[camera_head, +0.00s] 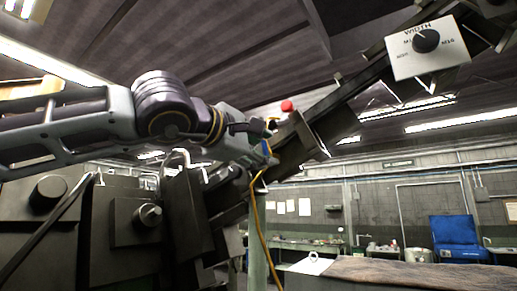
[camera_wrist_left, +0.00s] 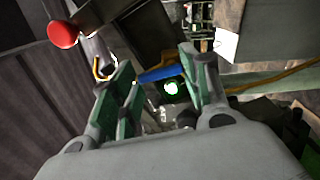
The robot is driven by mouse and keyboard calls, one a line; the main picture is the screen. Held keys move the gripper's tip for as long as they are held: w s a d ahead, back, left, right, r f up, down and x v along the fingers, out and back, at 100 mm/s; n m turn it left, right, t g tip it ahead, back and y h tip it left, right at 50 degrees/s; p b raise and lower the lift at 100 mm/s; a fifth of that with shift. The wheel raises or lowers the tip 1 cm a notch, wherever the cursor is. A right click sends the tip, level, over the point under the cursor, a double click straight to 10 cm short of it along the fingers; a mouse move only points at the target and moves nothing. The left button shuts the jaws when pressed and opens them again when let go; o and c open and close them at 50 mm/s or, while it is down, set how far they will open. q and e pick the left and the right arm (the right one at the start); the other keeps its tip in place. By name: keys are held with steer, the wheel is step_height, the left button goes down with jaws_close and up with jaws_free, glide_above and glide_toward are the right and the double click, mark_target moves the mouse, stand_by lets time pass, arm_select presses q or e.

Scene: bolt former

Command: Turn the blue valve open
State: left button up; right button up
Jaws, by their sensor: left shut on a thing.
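The blue valve (camera_wrist_left: 160,74) shows as a short blue lever between the fingers of my left gripper (camera_wrist_left: 158,86) in the left wrist view. The left gripper is shut on it. In the head view my left gripper (camera_head: 266,138) is at the dark machine's slanted beam, and a small bit of the blue valve (camera_head: 265,147) shows at its fingertips. Part of the lever and its pivot are hidden by the fingers. My right gripper is in neither view.
A red button (camera_head: 287,106) is just above the gripper; it also shows in the left wrist view (camera_wrist_left: 63,34). A yellow cable (camera_head: 257,225) hangs below. A white panel with a "WIDTH" knob (camera_head: 428,50) is at upper right.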

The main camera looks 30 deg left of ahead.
arm_select(q)
steer(key=shift+d+m, duration=0.15)
steer(key=shift+m, duration=0.95)
steer(key=o, duration=1)
steer(key=shift+s+a, duration=0.15)
steer(key=shift+s, duration=1.85)
steer(key=shift+s+a, duration=0.15)
steer(key=shift+s, duration=1.85)
steer(key=shift+s+a, duration=0.15)
steer(key=shift+s, duration=1.85)
